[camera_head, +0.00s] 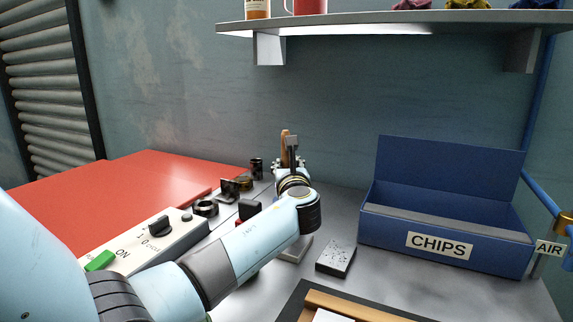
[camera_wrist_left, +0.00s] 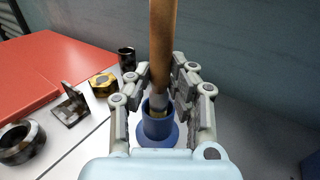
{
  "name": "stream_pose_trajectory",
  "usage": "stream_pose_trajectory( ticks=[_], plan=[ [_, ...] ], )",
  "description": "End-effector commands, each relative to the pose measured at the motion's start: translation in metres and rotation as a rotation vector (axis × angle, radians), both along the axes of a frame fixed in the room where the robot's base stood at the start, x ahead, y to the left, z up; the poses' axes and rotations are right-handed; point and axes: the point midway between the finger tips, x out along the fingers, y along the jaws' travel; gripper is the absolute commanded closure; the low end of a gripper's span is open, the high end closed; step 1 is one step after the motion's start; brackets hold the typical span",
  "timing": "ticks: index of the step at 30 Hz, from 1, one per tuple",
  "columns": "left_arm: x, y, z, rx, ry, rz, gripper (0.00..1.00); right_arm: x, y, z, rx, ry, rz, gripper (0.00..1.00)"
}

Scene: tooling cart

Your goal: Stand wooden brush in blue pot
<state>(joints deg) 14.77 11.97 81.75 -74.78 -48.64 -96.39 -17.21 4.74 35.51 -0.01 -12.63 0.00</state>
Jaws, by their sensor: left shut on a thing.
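The wooden brush (camera_wrist_left: 163,45) has a brown handle and a pale metal ferrule. It stands roughly upright between the fingers of my left gripper (camera_wrist_left: 160,80), which is shut on it. The blue pot (camera_wrist_left: 158,128), with a wide round foot, is directly below in the left wrist view. The brush's lower end appears at or inside the pot's mouth; I cannot tell how deep. In the head view the brush's handle top (camera_head: 285,137) shows beside my left gripper (camera_head: 291,155), and my arm hides the pot. My right gripper is in neither view.
A blue CHIPS box (camera_head: 450,245) stands at the right. A dark-sided block (camera_head: 336,259) lies on the grey bench. Dark metal parts, a black cup (camera_head: 257,168) and a switch box (camera_head: 150,240) lie left. A shelf (camera_head: 400,22) hangs above the bench.

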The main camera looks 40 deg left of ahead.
Motion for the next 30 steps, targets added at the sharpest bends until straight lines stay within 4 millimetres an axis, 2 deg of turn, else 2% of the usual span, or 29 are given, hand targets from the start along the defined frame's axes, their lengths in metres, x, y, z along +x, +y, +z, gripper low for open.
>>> stream_pose_trajectory(
  ticks=[6,7,12,23,30],
  plan=[
    [0.0,0.0,0.001,0.001,-0.001,0.0,1.0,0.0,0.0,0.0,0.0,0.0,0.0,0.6],
    [0.0,0.0,0.001,0.001,-0.001,0.0,0.78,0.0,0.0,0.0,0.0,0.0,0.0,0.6],
    [0.0,0.0,0.001,0.001,-0.001,0.0,0.55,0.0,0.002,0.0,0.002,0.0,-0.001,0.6],
    [-0.004,-0.005,0.0,-0.001,-0.001,-0.001,0.54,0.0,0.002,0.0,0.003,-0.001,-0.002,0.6],
    [-0.033,-0.04,-0.002,-0.004,0.0,-0.002,0.54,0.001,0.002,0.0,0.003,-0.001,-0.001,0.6]
  ],
)
